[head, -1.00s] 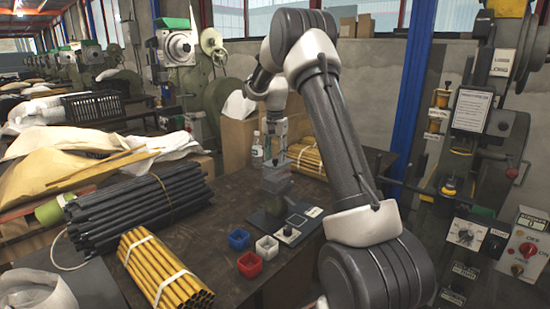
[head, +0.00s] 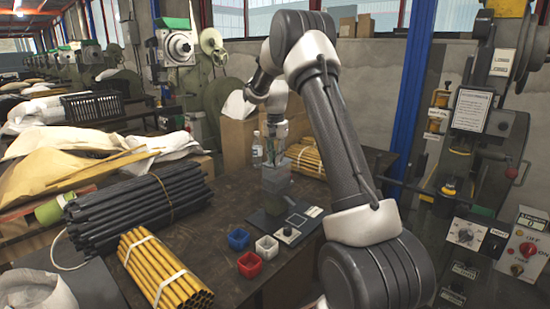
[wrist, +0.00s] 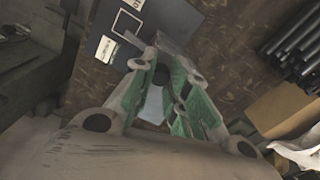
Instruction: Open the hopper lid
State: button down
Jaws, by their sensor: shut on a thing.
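The hopper (head: 276,182) is a small grey box on a dark base plate on the table, at the middle of the head view. My gripper (head: 279,160) is right above the hopper's top and points down. In the wrist view my gripper (wrist: 161,68) has its green-padded fingers closed together at the tips. It is shut on the hopper lid, at the top of the hopper. The fingers hide most of the lid, and its exact angle cannot be told.
Blue (head: 238,238), white (head: 267,248) and red (head: 249,265) bins stand in front of the base plate. Black rods (head: 140,205) and yellow tubes (head: 165,270) lie to the left. A bottle (head: 257,146) and another yellow bundle (head: 310,158) are close behind.

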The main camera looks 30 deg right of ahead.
jog(key=s+d+n, duration=0.2)
jog(key=d+n, duration=0.8)
jog(key=n, duration=0.2)
jog(key=w+d+n, duration=0.6)
jog(key=w+n, duration=0.1)
jog(key=n, duration=0.4)
dwell(0.4)
jog(key=shift+w+n, duration=0.1)
jog(key=shift+n, duration=0.2)
jog(key=shift+d, duration=0.1)
jog(key=c, duration=1.3)
grip_release()
jog(key=shift+c, duration=0.2)
